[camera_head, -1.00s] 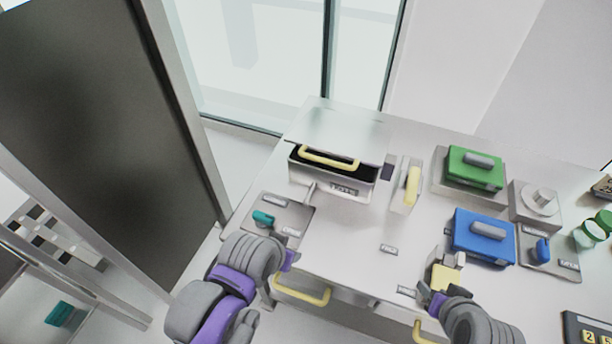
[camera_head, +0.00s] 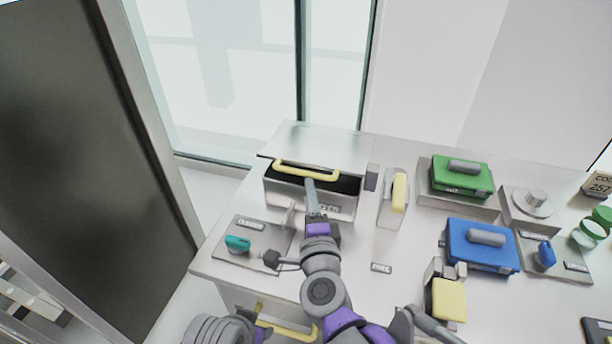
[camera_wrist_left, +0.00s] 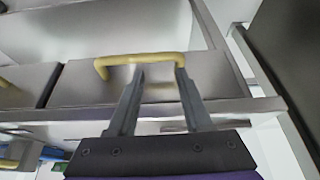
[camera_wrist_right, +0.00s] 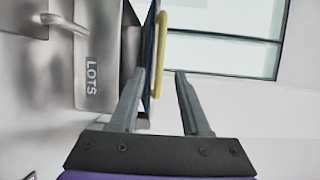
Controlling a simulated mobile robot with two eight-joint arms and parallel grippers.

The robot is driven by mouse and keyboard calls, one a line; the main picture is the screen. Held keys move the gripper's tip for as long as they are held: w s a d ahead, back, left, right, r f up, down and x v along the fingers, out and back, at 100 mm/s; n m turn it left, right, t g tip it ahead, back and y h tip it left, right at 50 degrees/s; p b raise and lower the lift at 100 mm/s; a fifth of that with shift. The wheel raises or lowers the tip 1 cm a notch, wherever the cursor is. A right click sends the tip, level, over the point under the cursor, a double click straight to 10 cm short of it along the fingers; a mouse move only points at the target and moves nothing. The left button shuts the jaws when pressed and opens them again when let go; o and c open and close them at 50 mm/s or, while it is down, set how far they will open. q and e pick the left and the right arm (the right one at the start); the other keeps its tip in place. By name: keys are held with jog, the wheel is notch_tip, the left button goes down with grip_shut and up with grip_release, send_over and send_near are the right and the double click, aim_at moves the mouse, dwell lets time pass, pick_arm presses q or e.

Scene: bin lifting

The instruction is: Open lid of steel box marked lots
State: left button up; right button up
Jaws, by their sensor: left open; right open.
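The steel box (camera_head: 285,197) stands at the back left of the counter; its LOTS label reads clearly in the right wrist view (camera_wrist_right: 91,77). Its lid (camera_head: 318,142) is ajar, with a dark gap under its front edge and a yellow handle (camera_head: 307,172) there. My right gripper (camera_wrist_right: 158,72) is open; the handle shows between its fingers in the right wrist view, and contact cannot be told. The right arm hides part of the box front in the head view. My left gripper (camera_wrist_left: 160,70) is open at a yellow drawer handle (camera_wrist_left: 150,58) below the counter.
A metal latch (camera_head: 289,215) sticks out from the box's front. A teal-knob panel (camera_head: 250,250) lies left of my right arm. A yellow-handled block (camera_head: 395,200), a green case (camera_head: 460,178) and a blue case (camera_head: 480,248) stand to the right.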

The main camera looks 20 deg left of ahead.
aim_at(306, 172)
jog(key=x, duration=0.8)
jog(key=shift+d, duration=0.1)
jog(key=shift+c, duration=0.2)
grip_shut()
dwell(1.0)
